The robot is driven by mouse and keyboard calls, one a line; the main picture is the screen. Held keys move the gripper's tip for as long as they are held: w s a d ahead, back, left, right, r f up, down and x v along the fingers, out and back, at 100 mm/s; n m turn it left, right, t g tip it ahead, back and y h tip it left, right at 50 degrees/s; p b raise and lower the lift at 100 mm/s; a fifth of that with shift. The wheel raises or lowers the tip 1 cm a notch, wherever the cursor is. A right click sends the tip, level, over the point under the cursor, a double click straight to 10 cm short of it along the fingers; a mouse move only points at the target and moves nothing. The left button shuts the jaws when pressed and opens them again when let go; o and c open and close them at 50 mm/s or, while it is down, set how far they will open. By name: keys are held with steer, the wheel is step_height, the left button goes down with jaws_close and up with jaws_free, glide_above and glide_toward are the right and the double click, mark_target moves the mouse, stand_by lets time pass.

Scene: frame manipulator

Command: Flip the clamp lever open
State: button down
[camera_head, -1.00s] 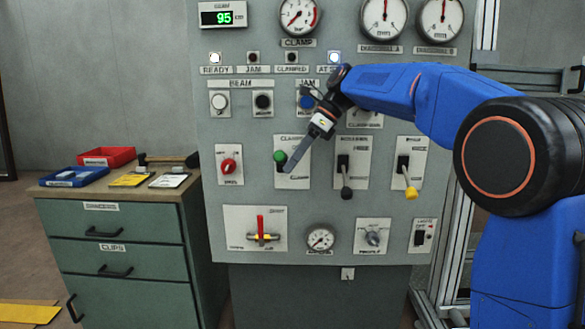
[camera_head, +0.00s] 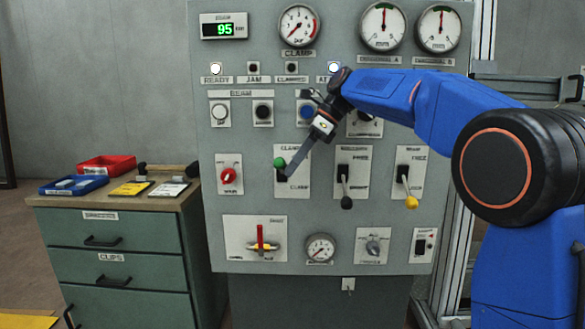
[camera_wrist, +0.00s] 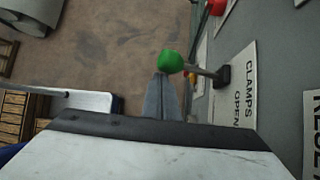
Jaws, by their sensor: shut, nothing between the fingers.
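The clamp lever has a green ball knob (camera_head: 280,162) and stands out from its white plate (camera_head: 302,166) in the middle of the panel. In the wrist view the green knob (camera_wrist: 171,61) sits on a thin grey shaft from a dark base (camera_wrist: 223,76), beside a label reading CLAMPS and OPEN. My gripper (camera_head: 286,174) is shut and empty, its narrow fingers slanting down left across the plate. Its fingertips (camera_wrist: 161,76) are right at the knob's underside; I cannot tell if they touch. The fingers hide part of the plate and lever in the head view.
Two more levers, one black-knobbed (camera_head: 346,202) and one yellow-knobbed (camera_head: 411,202), hang to the right. A red rotary knob (camera_head: 228,176) is to the left. A red-handled valve (camera_head: 261,240) is below. A cabinet (camera_head: 110,240) with trays stands at left.

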steer(key=v, duration=0.7)
steer(key=shift+d, duration=0.15)
steer(key=s+d+f+n+t+h, duration=0.2)
steer(key=s+d+f+n, duration=0.25)
steer(key=s+d, duration=0.4)
steer(key=s+d+f+n+t+h, duration=0.15)
steer(key=s+d+f+n, duration=0.35)
steer(key=s, duration=0.6)
steer(key=s+d+f+n+t+h, duration=0.1)
steer(key=s+d+f+n, duration=0.3)
steer(key=s+f, duration=0.5)
steer(key=s+d+f+n+t+h, duration=0.1)
steer(key=s+d+f+n, duration=0.4)
steer(key=s+f, duration=0.5)
step_height(320, 180, down, 3)
steer(key=shift+d+r+t+h, duration=0.1)
steer(key=shift+d+t+h, duration=0.25)
steer(key=shift+d+h, duration=0.45)
steer(key=shift+n, duration=0.25)
